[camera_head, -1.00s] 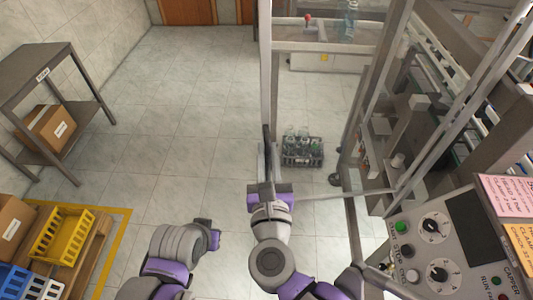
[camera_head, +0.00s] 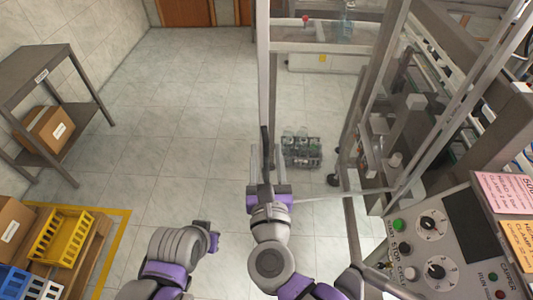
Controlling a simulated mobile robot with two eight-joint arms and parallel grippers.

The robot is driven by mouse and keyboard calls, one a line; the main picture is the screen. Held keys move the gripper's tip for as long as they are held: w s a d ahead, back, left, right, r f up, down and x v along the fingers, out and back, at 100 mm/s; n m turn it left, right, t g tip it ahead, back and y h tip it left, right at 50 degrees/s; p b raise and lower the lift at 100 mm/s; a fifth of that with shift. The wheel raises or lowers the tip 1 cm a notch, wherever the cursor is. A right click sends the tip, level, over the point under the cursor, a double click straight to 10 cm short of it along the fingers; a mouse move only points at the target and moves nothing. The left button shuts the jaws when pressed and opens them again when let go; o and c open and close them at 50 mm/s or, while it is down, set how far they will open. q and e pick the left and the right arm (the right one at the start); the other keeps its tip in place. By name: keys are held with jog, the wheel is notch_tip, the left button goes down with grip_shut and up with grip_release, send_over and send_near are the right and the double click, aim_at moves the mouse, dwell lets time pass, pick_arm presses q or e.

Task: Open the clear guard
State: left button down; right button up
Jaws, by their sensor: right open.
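The clear guard (camera_head: 262,85) is a see-through panel in a grey metal frame. It stands out from the machine at an angle, swung out over the floor, with its free upright near the middle of the view. A dark handle (camera_head: 265,150) is on that upright. My right gripper (camera_head: 267,160) is open, with one finger on each side of the handle's lower part; whether either finger touches it I cannot tell. My left arm's end (camera_head: 212,236) is low, left of the right arm, away from the guard; its fingers cannot be made out.
A control panel (camera_head: 408,230) with knobs and buttons is at the lower right. A crate of bottles (camera_head: 302,154) stands on the floor beyond the guard. A grey side table (camera_head: 38,70) and a pallet with a yellow crate (camera_head: 62,236) are at left. The floor between is clear.

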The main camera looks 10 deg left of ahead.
jog(key=s+d, duration=0.2)
jog(key=s, duration=0.8)
jog(key=shift+s+b, duration=0.3)
jog(key=shift+s, duration=0.05)
